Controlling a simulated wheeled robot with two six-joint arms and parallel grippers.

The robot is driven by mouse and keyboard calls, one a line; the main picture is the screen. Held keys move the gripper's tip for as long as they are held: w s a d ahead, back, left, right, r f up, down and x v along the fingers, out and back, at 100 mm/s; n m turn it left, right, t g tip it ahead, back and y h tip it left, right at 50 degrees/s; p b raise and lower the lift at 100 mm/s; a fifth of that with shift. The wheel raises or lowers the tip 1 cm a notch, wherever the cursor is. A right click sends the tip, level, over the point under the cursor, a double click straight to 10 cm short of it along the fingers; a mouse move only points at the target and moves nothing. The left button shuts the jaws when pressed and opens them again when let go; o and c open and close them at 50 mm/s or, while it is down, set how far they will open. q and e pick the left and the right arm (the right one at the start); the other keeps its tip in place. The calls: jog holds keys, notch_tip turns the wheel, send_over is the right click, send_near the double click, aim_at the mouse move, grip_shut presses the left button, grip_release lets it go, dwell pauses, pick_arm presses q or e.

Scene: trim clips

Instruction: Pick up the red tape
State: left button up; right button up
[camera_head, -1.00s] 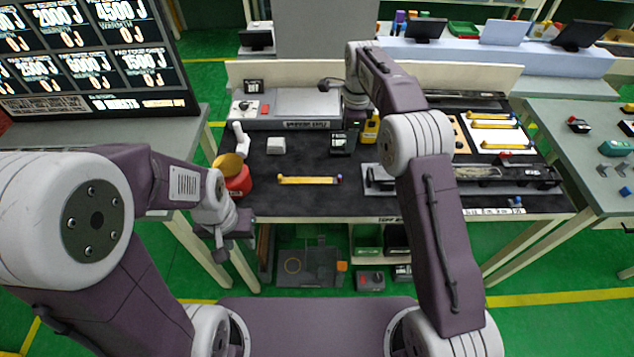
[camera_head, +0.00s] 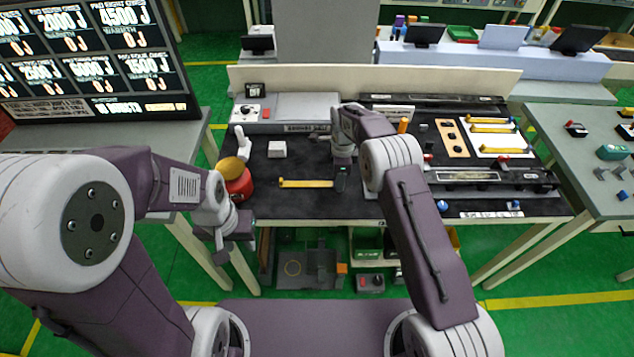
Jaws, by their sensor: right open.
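A round red item (camera_head: 240,187) with an orange-brown top stands at the left of the dark worktable (camera_head: 290,205). It is the largest red thing on this table; I cannot tell for sure that it is the red tape. My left gripper (camera_head: 224,246) hangs low at the table's front left edge, in front of the red item and apart from it; its jaws are too unclear to judge. My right gripper (camera_head: 341,180) is open and points down at the right end of a yellow strip (camera_head: 305,184). Whether it touches the strip is unclear.
A white block (camera_head: 277,149) and a white upright fixture (camera_head: 242,140) stand behind the red item. A grey case (camera_head: 307,106) is at the back. Yellow bars (camera_head: 490,129) lie on a white panel at the right. My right forearm hides part of the table's middle.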

jog(key=shift+f, duration=0.2)
grip_shut()
jog(key=shift+r, duration=0.15)
jog(key=shift+w+r, duration=0.1)
jog(key=shift+r, duration=0.2)
notch_tip(320, 180, up, 3)
jog(key=shift+r+b, duration=0.2)
jog(key=shift+b, duration=0.45)
jog(key=s+d+r+b, duration=0.2)
jog(key=s+d+r, duration=0.4)
jog(key=d, duration=0.3)
jog(key=shift+s+r, duration=0.4)
jog(key=shift+s, duration=0.25)
